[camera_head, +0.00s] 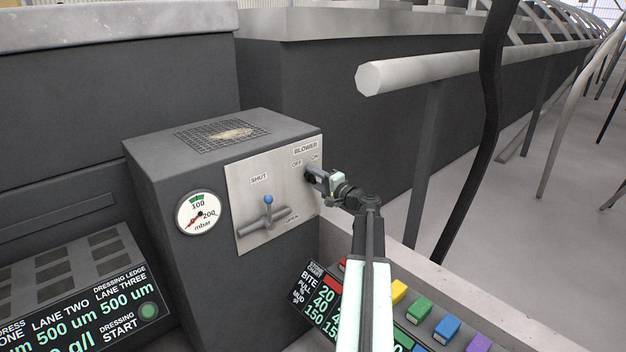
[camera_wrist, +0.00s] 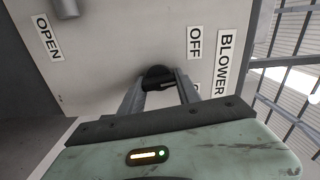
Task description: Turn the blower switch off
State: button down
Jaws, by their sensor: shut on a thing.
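The blower switch is a small black knob (camera_head: 309,174) on the right of a pale metal plate (camera_head: 250,190), under the labels BLOWER, OFF and ON. My gripper (camera_head: 315,177) reaches it from the right. In the wrist view the round black knob (camera_wrist: 157,75) sits between the two grey fingers of my gripper (camera_wrist: 163,84), which are shut on it. The OFF label (camera_wrist: 194,42) and the BLOWER label (camera_wrist: 226,65) are readable there; the ON label is mostly hidden behind a finger. I cannot tell which way the knob points.
A pressure gauge (camera_head: 201,213) is on the grey box. Coloured blocks (camera_head: 447,328) lie at the lower right. A pale rail (camera_head: 420,68) and a dark cable (camera_head: 480,130) are to the right.

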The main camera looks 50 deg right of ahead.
jog(key=n, duration=0.6)
jog(key=shift+w+r, duration=0.1)
jog(key=shift+r, duration=0.1)
jog(key=shift+n, duration=0.4)
jog(key=c, duration=0.8)
grip_release()
jog(key=shift+c, duration=0.2)
jog(key=s, duration=0.7)
jog(key=shift+s+a, duration=0.35)
jog(key=shift+s, duration=0.05)
